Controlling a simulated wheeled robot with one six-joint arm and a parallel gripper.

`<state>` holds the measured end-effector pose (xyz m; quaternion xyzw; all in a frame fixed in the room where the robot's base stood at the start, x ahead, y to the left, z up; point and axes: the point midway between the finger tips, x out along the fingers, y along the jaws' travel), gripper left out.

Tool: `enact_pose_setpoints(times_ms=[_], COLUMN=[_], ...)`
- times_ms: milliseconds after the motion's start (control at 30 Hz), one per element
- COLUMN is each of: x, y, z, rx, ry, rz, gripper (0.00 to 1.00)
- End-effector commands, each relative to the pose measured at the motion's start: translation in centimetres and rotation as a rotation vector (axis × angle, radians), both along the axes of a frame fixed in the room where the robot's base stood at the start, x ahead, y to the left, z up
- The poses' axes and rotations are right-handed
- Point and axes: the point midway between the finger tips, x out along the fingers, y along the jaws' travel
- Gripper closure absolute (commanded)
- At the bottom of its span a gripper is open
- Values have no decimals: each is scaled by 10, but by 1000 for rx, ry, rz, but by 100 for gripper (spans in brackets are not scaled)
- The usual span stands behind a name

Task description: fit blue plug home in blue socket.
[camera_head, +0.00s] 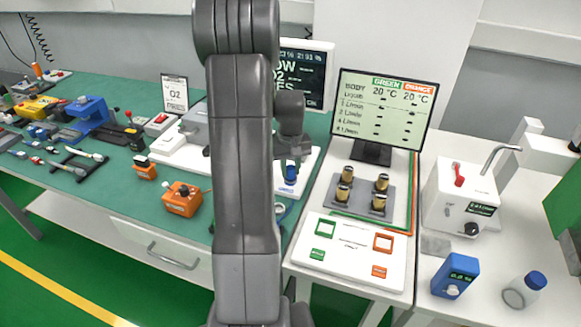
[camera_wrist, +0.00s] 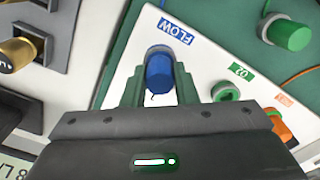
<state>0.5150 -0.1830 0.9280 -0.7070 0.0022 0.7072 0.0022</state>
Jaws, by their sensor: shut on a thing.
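My gripper (camera_head: 292,160) points down over the white panel, its fingers shut on the blue plug (camera_head: 291,175). In the wrist view, the fingers (camera_wrist: 158,84) stand on either side of the blue plug (camera_wrist: 158,74). A pale rim (camera_wrist: 157,49) shows just behind the plug, by the blue FLOW label (camera_wrist: 175,29); the plug covers most of what lies there. I cannot tell how deep the plug sits, or whether it touches the socket. My arm hides part of the panel in the head view.
A green O2 socket (camera_wrist: 226,91) and an orange socket (camera_wrist: 280,124) lie right of the plug. A green plug (camera_wrist: 289,34) stands farther back. A grey block with several gold-topped pegs (camera_head: 360,192) and a display (camera_head: 383,112) stand to the right in the head view.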

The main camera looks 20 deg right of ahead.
Motion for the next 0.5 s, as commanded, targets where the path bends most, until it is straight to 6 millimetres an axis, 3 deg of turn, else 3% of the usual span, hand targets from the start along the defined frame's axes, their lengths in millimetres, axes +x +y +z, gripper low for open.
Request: enact_pose_setpoints(times_ms=[233,267,300,367,500], x=[0,0,0,0,0], y=[0,0,0,0,0], z=[-7,-6,-6,-6,-6], rx=[0,0,0,0,0], ry=[0,0,0,0,0], rz=[0,0,0,0,0], gripper=[96,70,62,50,48])
